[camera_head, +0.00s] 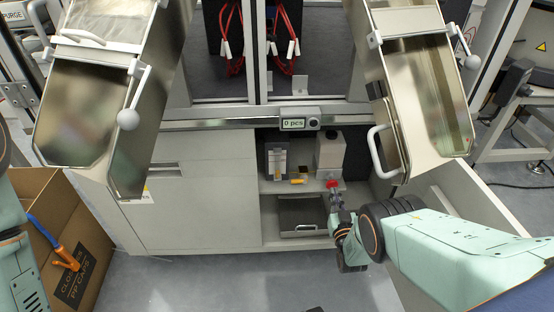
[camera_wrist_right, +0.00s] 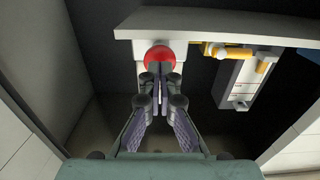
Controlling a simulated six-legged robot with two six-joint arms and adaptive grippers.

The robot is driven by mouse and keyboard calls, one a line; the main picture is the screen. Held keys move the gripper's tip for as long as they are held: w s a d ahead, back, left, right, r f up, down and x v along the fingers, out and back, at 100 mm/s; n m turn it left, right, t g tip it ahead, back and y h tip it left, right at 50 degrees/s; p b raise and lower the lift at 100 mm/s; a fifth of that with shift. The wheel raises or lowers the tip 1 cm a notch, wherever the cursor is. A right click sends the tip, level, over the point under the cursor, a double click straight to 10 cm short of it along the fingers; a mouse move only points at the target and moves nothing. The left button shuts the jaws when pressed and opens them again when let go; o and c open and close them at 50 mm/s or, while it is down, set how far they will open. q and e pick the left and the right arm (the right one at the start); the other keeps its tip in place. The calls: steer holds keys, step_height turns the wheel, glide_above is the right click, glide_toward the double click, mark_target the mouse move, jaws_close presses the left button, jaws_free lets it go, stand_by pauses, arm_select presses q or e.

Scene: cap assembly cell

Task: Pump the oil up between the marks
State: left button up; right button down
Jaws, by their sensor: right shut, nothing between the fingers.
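A round red knob (camera_head: 332,184) sits at the shelf's front edge, below a white-grey container (camera_head: 330,150). My right gripper (camera_head: 334,193) is shut and empty, with its fingertips close to the knob. In the right wrist view the shut fingertips (camera_wrist_right: 157,72) overlap the lower part of the red knob (camera_wrist_right: 159,57); I cannot tell whether they touch it. Beside the knob there, yellow fittings (camera_wrist_right: 232,53) join a pale upright block (camera_wrist_right: 238,85) that may be an oil gauge. Its marks and oil level are too small to read. My left gripper is out of view.
The open cabinet bay holds a shelf (camera_head: 268,187) with a grey box (camera_head: 277,160) and a metal case (camera_head: 302,214) below. Two metal chutes (camera_head: 88,110) (camera_head: 432,95) hang over either side. A cardboard box (camera_head: 92,255) stands at lower left. The floor in front is clear.

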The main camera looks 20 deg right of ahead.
mark_target(332, 186)
steer(key=shift+w, duration=0.1)
steer(key=shift+b+x, duration=1.3)
steer(key=shift+x, duration=0.3)
steer(key=shift+r, duration=0.1)
steer(key=shift+p+v, duration=0.8)
steer(key=shift+v, duration=0.4)
